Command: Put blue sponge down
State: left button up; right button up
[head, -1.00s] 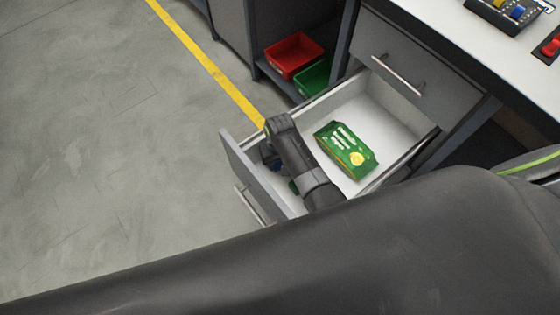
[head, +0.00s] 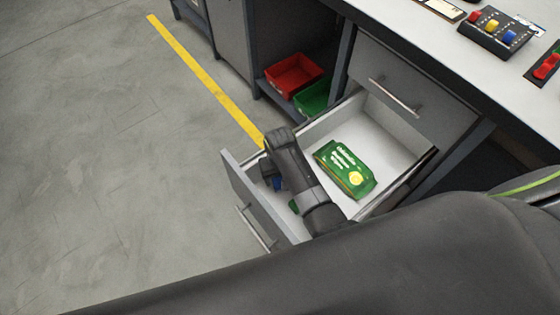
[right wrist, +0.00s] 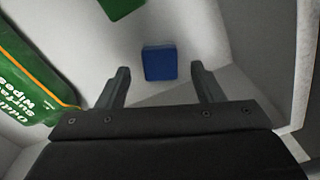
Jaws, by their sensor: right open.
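The blue sponge (right wrist: 160,62) lies on the white floor of the open drawer (head: 400,142), by the drawer wall in the right wrist view. A small blue bit of it (head: 278,184) shows beside my right gripper in the head view. My right gripper (right wrist: 159,78) is open, with one finger to each side of the sponge in the picture and a gap on both sides. In the head view my right gripper (head: 271,172) is low inside the drawer near its front panel, mostly hidden by my wrist. My left gripper is not in view.
A green wipes pack (head: 345,168) lies in the drawer, also at left in the right wrist view (right wrist: 30,85). A green item (right wrist: 120,5) lies beyond the sponge. Red (head: 293,75) and green (head: 312,97) bins stand on a shelf behind. Open floor lies left.

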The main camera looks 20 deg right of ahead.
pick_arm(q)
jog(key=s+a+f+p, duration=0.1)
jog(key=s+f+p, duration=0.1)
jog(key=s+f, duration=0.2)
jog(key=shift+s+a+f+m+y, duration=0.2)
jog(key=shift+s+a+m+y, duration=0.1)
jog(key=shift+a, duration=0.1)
pick_arm(e)
notch_tip(320, 180, up, 9)
jog(key=shift+f, duration=0.2)
pick_arm(q)
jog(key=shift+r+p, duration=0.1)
jog(key=shift+p, duration=0.2)
pick_arm(e)
jog(key=shift+r, duration=0.1)
